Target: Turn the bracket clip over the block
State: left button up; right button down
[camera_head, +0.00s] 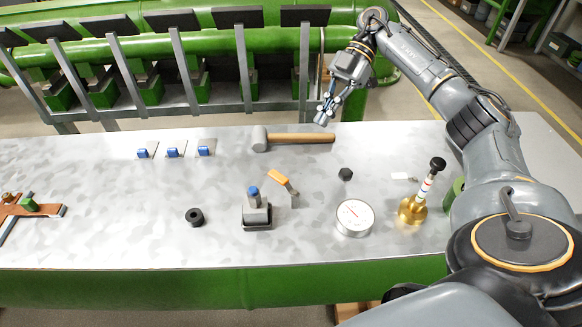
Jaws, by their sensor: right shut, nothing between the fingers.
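A dark block (257,215) with a grey upper part and a blue cap (253,192) stands near the middle of the metal table. Just right of it is a small bracket clip with an orange arm (279,178) on a thin grey post (293,197). The orange arm slants up and to the left, apart from the cap as far as I can tell. My right gripper (322,120) is shut and empty. It hangs above the table's back edge, behind and to the right of the clip. My left gripper is not in view.
A wooden-handled hammer (300,139) lies behind the clip. A dial gauge (354,217), a dark knob (345,174) and a brass stand (411,211) are to the right. A black ring (195,217) and several blue-topped pieces (173,153) are left. The front-left table is mostly clear.

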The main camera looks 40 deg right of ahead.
aim_at(284, 183)
jog(key=p+x, duration=0.1)
jog(key=x, duration=0.8)
jog(key=shift+s+a+f, duration=0.1)
jog(key=shift+a+f, duration=0.05)
jog(key=shift+a, duration=0.25)
jog(key=shift+s+a+p, duration=0.25)
jog(key=shift+a+p, duration=0.3)
jog(key=shift+a, duration=0.55)
jog(key=shift+s+a, duration=0.15)
jog(key=shift+a, duration=0.5)
